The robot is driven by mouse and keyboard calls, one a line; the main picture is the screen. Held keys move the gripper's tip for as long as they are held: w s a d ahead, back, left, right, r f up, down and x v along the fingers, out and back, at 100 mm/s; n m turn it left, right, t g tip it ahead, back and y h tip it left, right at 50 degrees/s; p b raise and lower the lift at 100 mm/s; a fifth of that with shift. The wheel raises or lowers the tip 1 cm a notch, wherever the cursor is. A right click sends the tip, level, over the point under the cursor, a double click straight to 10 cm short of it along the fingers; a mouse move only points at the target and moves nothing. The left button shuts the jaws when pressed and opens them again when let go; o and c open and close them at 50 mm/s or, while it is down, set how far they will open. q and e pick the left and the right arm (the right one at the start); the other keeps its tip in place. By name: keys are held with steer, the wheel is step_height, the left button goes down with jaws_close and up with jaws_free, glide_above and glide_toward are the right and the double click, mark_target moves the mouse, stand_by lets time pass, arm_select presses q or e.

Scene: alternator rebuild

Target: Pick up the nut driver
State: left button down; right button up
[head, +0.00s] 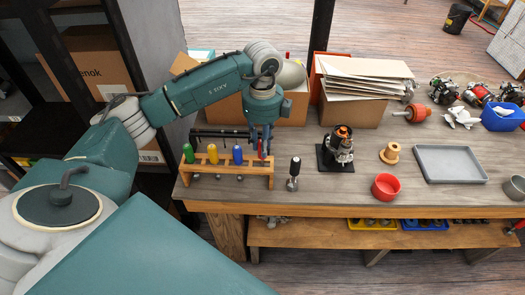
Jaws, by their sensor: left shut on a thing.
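A wooden tool rack (229,168) stands at the left front of the workbench. It holds upright drivers with a green handle (188,152), a yellow handle (213,153) and a blue handle (237,154). My left gripper (263,146) points down at the rack's right end and is shut on a red-handled driver (262,151). The fingers hide part of that handle, and I cannot tell whether the driver is still seated in the rack. I cannot read from the picture which driver is the nut driver. My right gripper is not in view.
A black-handled tool (294,172) stands upright just right of the rack. Further right are a dark fixture (338,148), a copper-coloured spool (390,153), a red bowl (386,187) and a grey tray (448,164). Cardboard boxes (351,112) stand behind.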

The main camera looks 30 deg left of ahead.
arm_select(q)
step_height(320, 180, up, 7)
steer(key=shift+w+r+b, duration=0.1)
steer(key=shift+r+b, duration=0.1)
steer(key=shift+b, duration=0.6)
step_height(320, 180, up, 10)
steer(key=p, duration=0.1)
steer(key=shift+f, duration=0.2)
steer(key=c, duration=2.2)
jaws_free()
jaws_close()
